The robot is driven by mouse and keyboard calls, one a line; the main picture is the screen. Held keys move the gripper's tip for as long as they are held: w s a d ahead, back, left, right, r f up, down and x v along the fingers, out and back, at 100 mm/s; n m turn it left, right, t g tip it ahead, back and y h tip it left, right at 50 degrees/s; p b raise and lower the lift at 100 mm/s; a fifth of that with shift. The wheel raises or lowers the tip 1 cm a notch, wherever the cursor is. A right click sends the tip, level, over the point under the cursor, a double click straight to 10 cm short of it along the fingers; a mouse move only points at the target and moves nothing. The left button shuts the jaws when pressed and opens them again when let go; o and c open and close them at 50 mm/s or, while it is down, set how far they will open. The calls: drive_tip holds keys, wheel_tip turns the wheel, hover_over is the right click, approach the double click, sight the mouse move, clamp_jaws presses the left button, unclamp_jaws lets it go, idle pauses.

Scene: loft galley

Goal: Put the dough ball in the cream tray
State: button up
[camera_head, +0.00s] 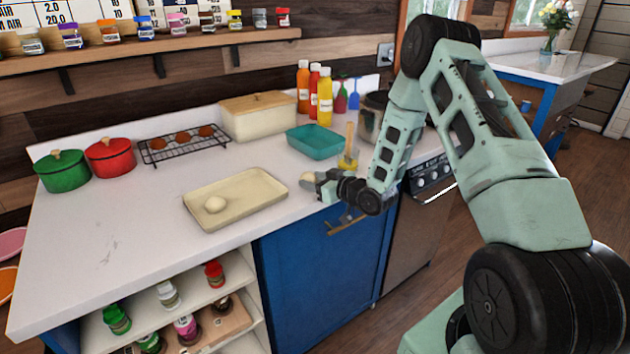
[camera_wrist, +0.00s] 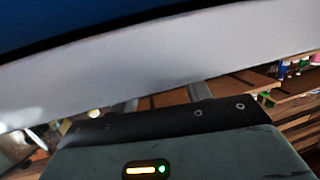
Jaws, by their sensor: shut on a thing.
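The cream tray (camera_head: 262,190) lies on the white counter, left of my gripper. In the wrist view the fingers (camera_wrist: 163,98) show only in part, and the held ball cannot be made out.
A cream lidded box (camera_head: 257,116), a wire rack (camera_head: 183,145), and red (camera_head: 110,156) and green (camera_head: 62,171) pots line the back. The counter's front left is clear.

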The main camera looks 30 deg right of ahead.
drive_tip(key=shift+f, duration=0.2)
drive_tip(key=o, duration=1)
drive_tip(key=shift+c, duration=0.2)
drive_tip(key=shift+s, duration=0.1)
